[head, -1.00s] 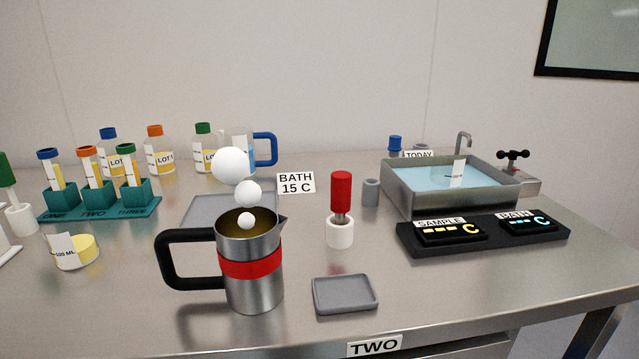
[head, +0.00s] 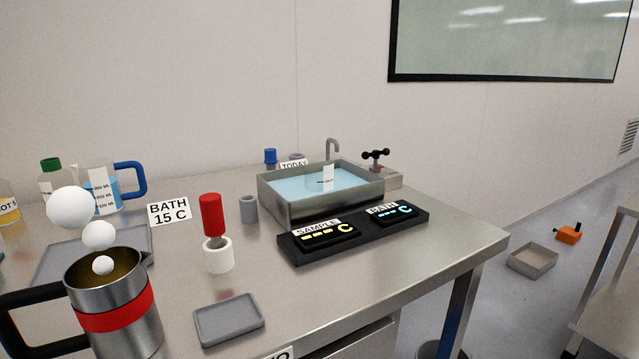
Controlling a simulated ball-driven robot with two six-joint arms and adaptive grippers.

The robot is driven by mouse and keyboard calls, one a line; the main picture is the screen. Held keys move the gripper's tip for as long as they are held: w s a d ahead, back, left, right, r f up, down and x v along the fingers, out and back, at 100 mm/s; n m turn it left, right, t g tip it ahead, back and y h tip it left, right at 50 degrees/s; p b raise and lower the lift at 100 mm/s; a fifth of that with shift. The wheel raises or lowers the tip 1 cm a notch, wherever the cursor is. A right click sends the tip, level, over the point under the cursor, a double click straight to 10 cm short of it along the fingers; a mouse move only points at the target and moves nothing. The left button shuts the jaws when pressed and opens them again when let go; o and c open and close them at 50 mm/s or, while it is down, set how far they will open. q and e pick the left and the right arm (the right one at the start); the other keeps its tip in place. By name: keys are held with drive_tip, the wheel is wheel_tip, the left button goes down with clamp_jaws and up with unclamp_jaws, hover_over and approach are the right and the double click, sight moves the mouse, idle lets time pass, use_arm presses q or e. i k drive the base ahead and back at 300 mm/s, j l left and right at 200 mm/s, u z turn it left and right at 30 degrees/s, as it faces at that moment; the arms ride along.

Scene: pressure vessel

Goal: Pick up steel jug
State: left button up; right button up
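The steel jug (head: 125,331) stands upright on the steel bench at the lower left of the head view. It has a red band (head: 117,305), a black handle (head: 22,325) on its left and a small spout at its right rim. White round puffs (head: 98,236) hang above its open mouth. The jug's base and part of its handle are cut off or close to the frame edge. Neither of my grippers shows in the head view.
A small grey tray (head: 229,319) lies right of the jug, and a larger grey tray (head: 62,257) lies behind it. A red-handled tool (head: 212,216) stands in a white holder. A water bath (head: 321,190) and a black display panel (head: 352,236) stand further right.

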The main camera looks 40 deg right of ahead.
sight(117, 313)
drive_tip(key=k+j+u, duration=0.1)
drive_tip(key=j, duration=0.55)
drive_tip(key=k+j, duration=0.1)
drive_tip(key=j, duration=0.5)
drive_tip(key=k+j+u, duration=0.15)
drive_tip(key=j, duration=0.5)
